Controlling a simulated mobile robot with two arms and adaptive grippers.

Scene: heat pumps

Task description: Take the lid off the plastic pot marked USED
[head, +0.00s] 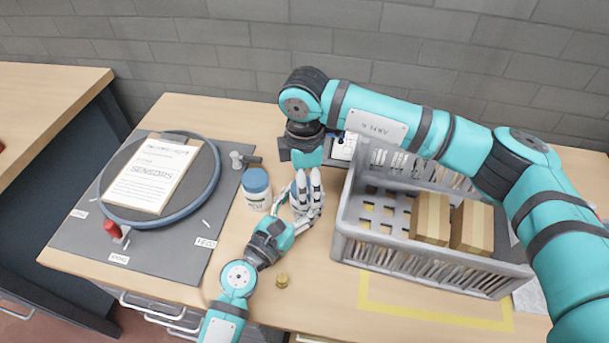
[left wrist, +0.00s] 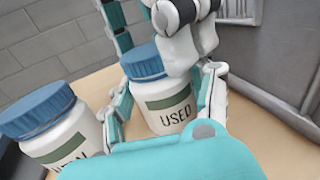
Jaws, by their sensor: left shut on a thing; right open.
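The pot marked USED (left wrist: 168,112) is a white plastic jar with a green band and a blue lid (left wrist: 146,60), seated on top. My left gripper (left wrist: 163,98) is shut around its body, a finger on each side, and the pot stands upright on the bench. My right gripper (head: 307,205) points down from above and is open. Its white fingers are at the lid's right side in the left wrist view (left wrist: 183,45); whether they touch it I cannot tell. In the head view, the grippers hide most of this pot. My left gripper also shows there (head: 288,212).
A similar blue-lidded pot (head: 257,190) stands just left of the grippers. A grey crate (head: 345,238) with cardboard boxes (head: 430,218) is close on the right. A dark mat (head: 180,250) with a clipboard lies left. A small brass piece (head: 282,281) lies in front.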

